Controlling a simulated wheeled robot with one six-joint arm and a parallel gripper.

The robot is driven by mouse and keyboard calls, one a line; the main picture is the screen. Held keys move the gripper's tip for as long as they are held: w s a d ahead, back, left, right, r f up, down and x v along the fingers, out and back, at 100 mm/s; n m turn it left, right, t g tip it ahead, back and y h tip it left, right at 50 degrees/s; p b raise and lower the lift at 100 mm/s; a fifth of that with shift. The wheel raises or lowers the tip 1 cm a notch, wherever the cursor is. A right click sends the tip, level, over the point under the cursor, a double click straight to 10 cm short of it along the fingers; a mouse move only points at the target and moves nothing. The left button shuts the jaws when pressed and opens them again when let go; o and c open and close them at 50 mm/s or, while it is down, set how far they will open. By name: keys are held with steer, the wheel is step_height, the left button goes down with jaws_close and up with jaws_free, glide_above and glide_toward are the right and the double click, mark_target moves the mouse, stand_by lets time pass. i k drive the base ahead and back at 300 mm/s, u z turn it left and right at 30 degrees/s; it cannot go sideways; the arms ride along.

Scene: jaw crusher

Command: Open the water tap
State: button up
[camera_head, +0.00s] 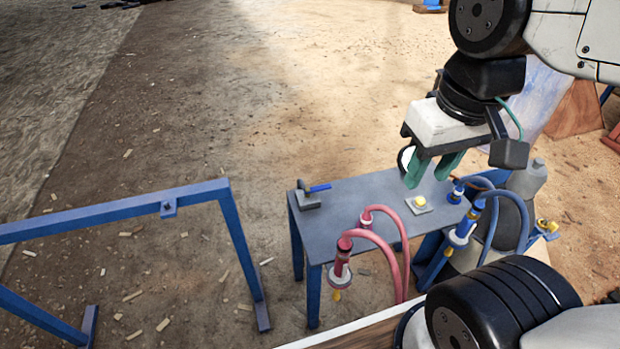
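A small lever valve with a blue handle (318,188) on a grey body (307,201) sits at the left end of the grey-topped table; it looks like a tap. Whether it is the water tap, and whether it is open, I cannot tell. My gripper (428,181) has two green fingers pointing down, apart with nothing between them. It hangs above the right part of the table, to the right of the blue handle and clear of it. A yellow button (420,202) on a pale plate shows just below the fingertips.
Red hoses (384,246) with a red fitting (342,262) loop over the table's front edge. Blue hoses (492,230) and fittings (462,231) stand at its right, near a yellow valve part (547,226). A blue frame (150,207) stands at left. Ground behind the table is open.

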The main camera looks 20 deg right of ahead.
mark_target(307, 191)
steer(key=z, duration=0.05)
steer(key=k, duration=1.3)
steer(key=u, duration=0.8)
steer(key=i, duration=1.85)
steer(key=z, duration=0.85)
